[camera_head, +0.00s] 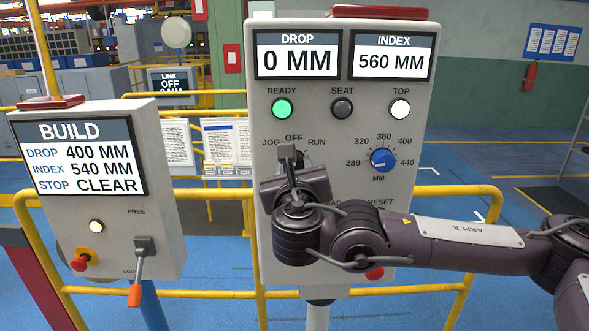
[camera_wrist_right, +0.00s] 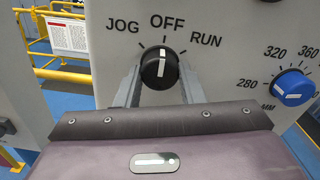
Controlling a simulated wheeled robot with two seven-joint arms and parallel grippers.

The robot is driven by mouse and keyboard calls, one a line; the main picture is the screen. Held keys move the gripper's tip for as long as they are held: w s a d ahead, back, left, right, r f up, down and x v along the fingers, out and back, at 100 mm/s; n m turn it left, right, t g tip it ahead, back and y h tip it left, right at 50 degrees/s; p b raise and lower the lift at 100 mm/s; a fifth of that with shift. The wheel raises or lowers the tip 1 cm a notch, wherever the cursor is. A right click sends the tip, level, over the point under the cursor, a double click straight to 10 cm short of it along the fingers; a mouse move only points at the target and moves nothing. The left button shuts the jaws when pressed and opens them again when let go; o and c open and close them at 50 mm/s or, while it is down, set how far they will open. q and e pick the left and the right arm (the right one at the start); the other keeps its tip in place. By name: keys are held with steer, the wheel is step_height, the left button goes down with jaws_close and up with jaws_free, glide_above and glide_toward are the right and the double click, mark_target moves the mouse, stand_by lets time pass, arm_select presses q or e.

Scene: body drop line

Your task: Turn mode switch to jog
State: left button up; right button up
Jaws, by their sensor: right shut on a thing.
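The mode switch (camera_wrist_right: 160,68) is a round black knob with a white pointer line, on the grey control panel (camera_head: 262,110). Its labels read JOG at left, OFF at top and RUN at right. In the wrist view the pointer stands close to OFF. My right gripper (camera_wrist_right: 161,76) is shut on the knob, one finger on each side. In the head view my right gripper (camera_head: 294,156) and wrist cover most of the knob and part of the panel below it. My left gripper is not in view.
A blue MM dial (camera_head: 383,160) sits right of the switch. The READY lamp (camera_head: 282,108) is green, and the displays read DROP 0 MM and INDEX 560 MM. A BUILD panel (camera_head: 160,190) with a lever (camera_head: 136,290) stands at left. Yellow rails (camera_head: 215,294) run behind the panels.

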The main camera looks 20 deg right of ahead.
steer(key=n+b, duration=0.1)
steer(key=n, duration=0.3)
steer(key=shift+n, duration=0.4)
steer(key=n, duration=0.4)
steer(key=shift+n, duration=0.4)
steer(key=o, duration=1)
